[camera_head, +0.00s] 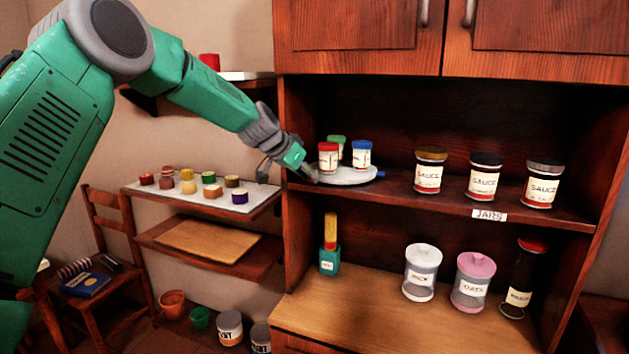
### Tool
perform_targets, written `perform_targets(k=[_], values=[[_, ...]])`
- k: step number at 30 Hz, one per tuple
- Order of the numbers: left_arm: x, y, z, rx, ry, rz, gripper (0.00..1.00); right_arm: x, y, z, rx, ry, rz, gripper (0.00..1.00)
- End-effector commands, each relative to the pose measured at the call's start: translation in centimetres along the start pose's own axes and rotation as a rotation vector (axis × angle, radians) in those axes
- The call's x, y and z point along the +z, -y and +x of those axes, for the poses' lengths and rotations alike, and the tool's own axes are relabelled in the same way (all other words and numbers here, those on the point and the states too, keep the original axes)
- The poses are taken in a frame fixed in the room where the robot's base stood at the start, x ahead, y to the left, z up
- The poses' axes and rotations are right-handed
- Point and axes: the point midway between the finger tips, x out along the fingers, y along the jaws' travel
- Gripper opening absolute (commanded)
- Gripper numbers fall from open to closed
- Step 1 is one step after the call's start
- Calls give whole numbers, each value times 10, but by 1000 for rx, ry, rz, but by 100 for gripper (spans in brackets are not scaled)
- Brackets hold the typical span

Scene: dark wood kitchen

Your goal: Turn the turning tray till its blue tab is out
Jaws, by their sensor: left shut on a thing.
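The turning tray (352,181) is a round pale disc on the upper cabinet shelf, at its left end. Three small jars stand on it: a red-lidded jar (327,158), a green-lidded jar (337,140) partly hidden behind, and a blue-lidded jar (361,155). A small blue tab (381,174) shows at the tray's right edge. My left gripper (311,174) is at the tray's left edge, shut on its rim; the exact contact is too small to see. My right gripper is out of view.
Several sauce jars (484,178) stand right of the tray on the same shelf, above a "JARS" label (489,215). The cabinet's left side wall (297,230) is close to my left gripper. A side shelf (215,190) holds several small jars.

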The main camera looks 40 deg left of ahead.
Motion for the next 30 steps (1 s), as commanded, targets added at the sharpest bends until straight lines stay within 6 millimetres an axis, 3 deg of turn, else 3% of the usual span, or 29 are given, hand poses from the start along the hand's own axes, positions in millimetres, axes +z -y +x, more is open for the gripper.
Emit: perform_targets(k=[10,30], values=[[2,14,1,69,2,66,0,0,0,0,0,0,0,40],[2,17,2,90,5,89,0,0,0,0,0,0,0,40]])
